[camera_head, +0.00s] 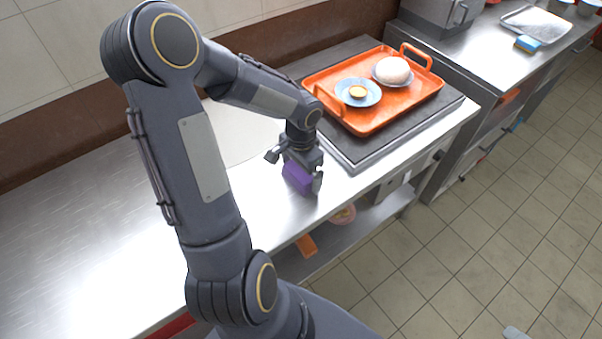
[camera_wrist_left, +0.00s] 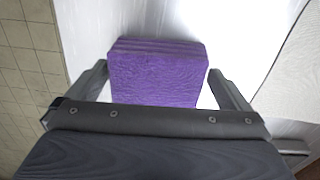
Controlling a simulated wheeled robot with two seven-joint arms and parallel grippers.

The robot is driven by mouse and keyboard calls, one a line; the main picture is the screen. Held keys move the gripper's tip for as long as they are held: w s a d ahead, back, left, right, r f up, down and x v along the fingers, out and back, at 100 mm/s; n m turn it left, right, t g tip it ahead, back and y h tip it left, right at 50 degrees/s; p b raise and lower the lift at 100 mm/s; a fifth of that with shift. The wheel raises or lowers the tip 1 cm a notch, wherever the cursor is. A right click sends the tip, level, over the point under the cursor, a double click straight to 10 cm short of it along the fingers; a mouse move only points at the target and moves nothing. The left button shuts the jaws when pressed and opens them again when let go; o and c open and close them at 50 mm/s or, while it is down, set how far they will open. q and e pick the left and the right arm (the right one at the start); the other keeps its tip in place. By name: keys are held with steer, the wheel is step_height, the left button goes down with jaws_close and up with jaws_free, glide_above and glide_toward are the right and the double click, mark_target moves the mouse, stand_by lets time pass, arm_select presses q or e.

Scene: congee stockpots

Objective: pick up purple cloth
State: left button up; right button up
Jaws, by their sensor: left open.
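The purple cloth (camera_head: 298,177) is a folded block on the steel counter, close to its front edge. My left gripper (camera_head: 296,172) points down over it from above, with one finger to each side. In the left wrist view the purple cloth (camera_wrist_left: 156,76) lies between the two fingers of my left gripper (camera_wrist_left: 160,84). The fingers are open, with a narrow gap on both sides of the cloth. The lower part of the cloth is hidden behind the gripper body there. My right gripper is not in view.
An orange tray (camera_head: 421,94) with a plate and a white bun sits on a dark slab right of the gripper. The counter (camera_head: 70,240) is clear at left. Its front edge drops to a lower shelf. A blue-and-yellow sponge (camera_head: 528,43) lies on another counter.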

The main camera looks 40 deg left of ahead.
arm_select(q)
steer(key=shift+c, duration=0.4)
steer(key=c, duration=0.7)
steer(key=shift+c, duration=0.2)
steer(key=shift+r, duration=0.4)
step_height(320, 180, up, 3)
steer(key=shift+f, duration=0.2)
steer(key=d+r, duration=0.1)
steer(key=s+d+r, duration=0.1)
steer(key=d+r, duration=0.1)
steer(key=s+d+r, duration=0.1)
steer(key=r, duration=0.1)
steer(key=shift+d+r, duration=0.15)
steer(key=s+d+r, duration=0.4)
steer(key=d, duration=0.4)
steer(key=shift+s+d+b, duration=0.15)
steer(key=shift+s+b, duration=0.1)
steer(key=shift+b, duration=0.2)
